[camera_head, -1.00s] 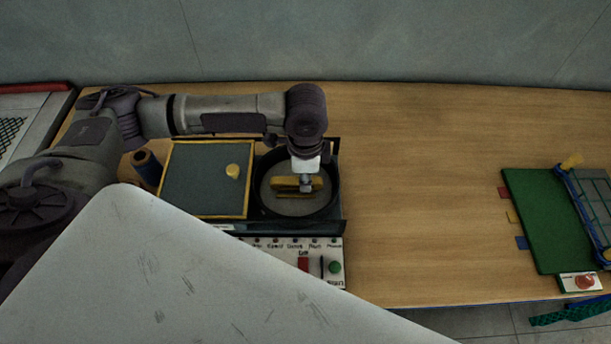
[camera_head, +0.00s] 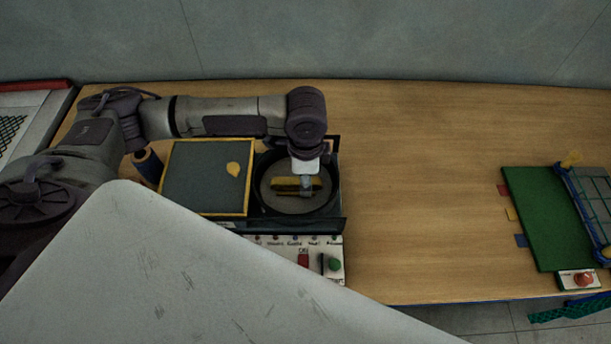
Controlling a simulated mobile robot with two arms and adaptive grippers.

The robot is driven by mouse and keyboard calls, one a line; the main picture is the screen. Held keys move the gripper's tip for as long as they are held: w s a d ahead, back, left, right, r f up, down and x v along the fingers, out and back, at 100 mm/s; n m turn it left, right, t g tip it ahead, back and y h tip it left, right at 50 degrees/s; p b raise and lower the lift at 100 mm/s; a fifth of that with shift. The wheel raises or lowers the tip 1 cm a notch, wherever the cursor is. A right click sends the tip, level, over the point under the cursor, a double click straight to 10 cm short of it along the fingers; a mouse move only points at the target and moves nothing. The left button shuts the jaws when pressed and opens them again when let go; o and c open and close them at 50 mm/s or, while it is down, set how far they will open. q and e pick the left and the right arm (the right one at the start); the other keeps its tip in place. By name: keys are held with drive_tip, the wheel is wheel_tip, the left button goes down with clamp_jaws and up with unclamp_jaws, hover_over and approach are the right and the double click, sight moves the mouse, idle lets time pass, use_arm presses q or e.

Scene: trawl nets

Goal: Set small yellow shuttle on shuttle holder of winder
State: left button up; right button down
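The small yellow shuttle (camera_head: 281,184) lies level in the round black-rimmed well of the winder (camera_head: 334,190), left of centre in the head view. It appears to rest on the shuttle holder, which is mostly hidden beneath it. My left gripper (camera_head: 306,188) points down into the well, directly over the right part of the shuttle. Its fingers are small and dark here, so I cannot tell whether they grip the shuttle or stand open around it. My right gripper is not in view.
A control strip (camera_head: 290,242) lies in front. A green board (camera_head: 550,215) is at far right. The table's middle is clear.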

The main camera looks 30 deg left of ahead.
use_arm(q)
drive_tip(key=shift+r, duration=0.1)
wheel_tip(320, 180, up, 12)
idle(0.5)
idle(0.5)
